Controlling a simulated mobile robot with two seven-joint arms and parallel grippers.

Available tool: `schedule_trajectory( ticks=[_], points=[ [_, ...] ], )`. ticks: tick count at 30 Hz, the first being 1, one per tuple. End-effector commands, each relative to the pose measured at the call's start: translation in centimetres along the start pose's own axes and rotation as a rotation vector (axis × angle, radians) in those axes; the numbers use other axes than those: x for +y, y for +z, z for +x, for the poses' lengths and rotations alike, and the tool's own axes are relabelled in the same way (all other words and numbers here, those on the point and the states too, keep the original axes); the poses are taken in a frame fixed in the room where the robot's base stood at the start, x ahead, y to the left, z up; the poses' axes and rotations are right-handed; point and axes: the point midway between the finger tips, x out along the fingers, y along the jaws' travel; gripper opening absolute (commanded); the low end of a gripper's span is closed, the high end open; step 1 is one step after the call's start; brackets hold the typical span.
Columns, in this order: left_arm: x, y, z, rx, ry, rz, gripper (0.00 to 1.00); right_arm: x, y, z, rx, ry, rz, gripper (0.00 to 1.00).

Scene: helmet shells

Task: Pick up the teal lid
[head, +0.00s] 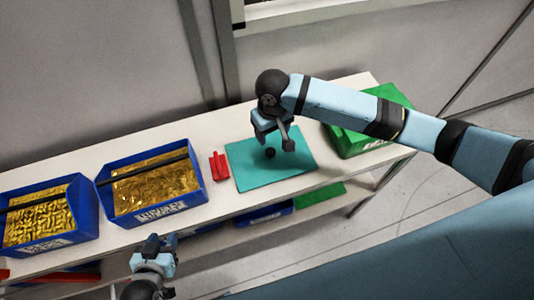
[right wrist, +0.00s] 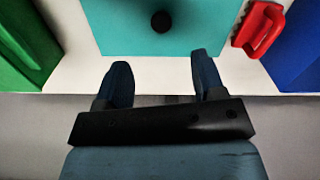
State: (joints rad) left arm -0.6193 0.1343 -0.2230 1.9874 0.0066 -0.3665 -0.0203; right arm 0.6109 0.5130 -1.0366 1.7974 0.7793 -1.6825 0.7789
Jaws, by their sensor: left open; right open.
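The teal lid (head: 295,170) is a flat rectangular sheet with a small dark round knob (head: 270,153) near its middle. It lies on the white shelf. It also shows at the top of the right wrist view (right wrist: 205,25), with the knob (right wrist: 161,21) there too. My right gripper (head: 273,140) is over the lid, close to the knob, open and empty. In the right wrist view its two fingers (right wrist: 161,72) are spread, with the knob beyond the tips and between their lines. My left gripper (head: 156,241) is open and empty at the shelf's front edge.
A red handled piece (head: 219,166) lies left of the lid. Further left stand two blue bins (head: 152,216) (head: 46,246) with gold-coloured contents. A green bin (head: 350,146) stands right of the lid. Another blue bin (head: 265,214) is on the level below.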

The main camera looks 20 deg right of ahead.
Motion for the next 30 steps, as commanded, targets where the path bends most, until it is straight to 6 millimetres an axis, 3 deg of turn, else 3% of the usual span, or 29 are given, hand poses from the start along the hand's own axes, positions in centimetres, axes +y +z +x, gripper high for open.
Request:
schedule_trajectory(
  ticks=[3,9,16,24,30],
  points=[
    [0.0,-0.1,-0.2,-0.001,0.000,0.000,0.43,0.0,0.0,2.5,-0.003,0.001,0.001,0.63],
    [0.0,-0.3,-0.3,-0.001,-0.001,-0.001,0.43,-0.1,0.0,5.7,0.000,-0.002,0.000,0.63],
    [0.0,-0.5,-0.5,-0.001,-0.002,-0.001,0.43,-0.1,-0.1,7.3,0.001,-0.001,-0.001,0.63],
    [-0.2,-1.1,-0.8,0.001,-0.006,-0.001,0.43,-0.1,-0.3,11.1,0.001,-0.001,0.000,0.63],
    [-0.2,-1.1,-0.8,0.001,-0.007,-0.001,0.43,-0.1,-0.3,11.7,0.003,-0.002,-0.002,0.63]
  ],
)
